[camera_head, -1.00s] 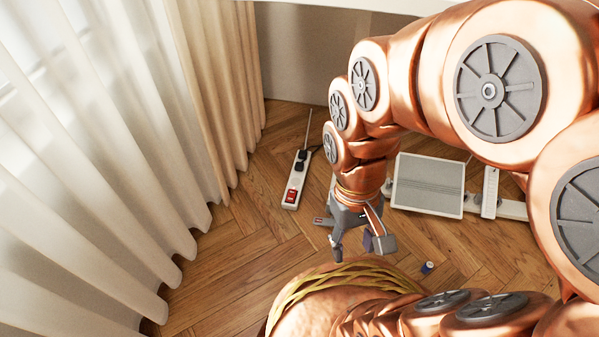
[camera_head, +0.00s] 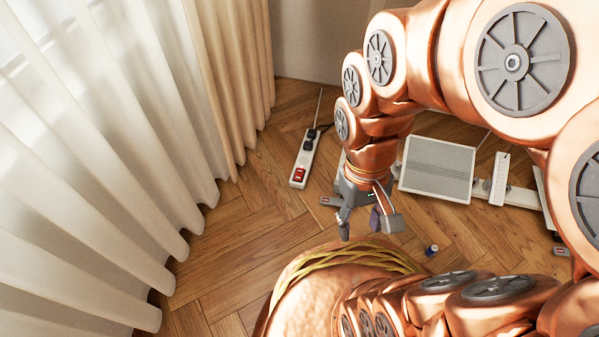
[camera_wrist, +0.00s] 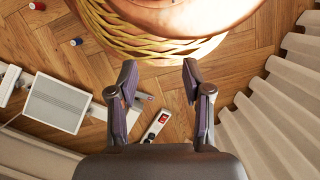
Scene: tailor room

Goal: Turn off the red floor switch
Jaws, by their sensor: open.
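A white power strip (camera_head: 307,153) lies on the wood floor in the head view, with black plugs in its far part and a lit red switch (camera_head: 299,174) at its near end. In the wrist view the red switch (camera_wrist: 163,118) shows beyond and between my fingers, with part of the strip (camera_wrist: 153,132); the rest is hidden behind the gripper's body. My gripper (camera_head: 368,226) is open and empty, above the floor to the right of and nearer than the switch. It also shows in the wrist view (camera_wrist: 159,85), apart from the switch.
Long pale curtains (camera_head: 130,170) hang at the left. A white box-like device (camera_head: 437,168) and another white strip (camera_head: 499,178) lie at the right. A thread spool (camera_head: 431,250) stands on the floor. Bare floor (camera_head: 235,250) lies between the curtains and my base.

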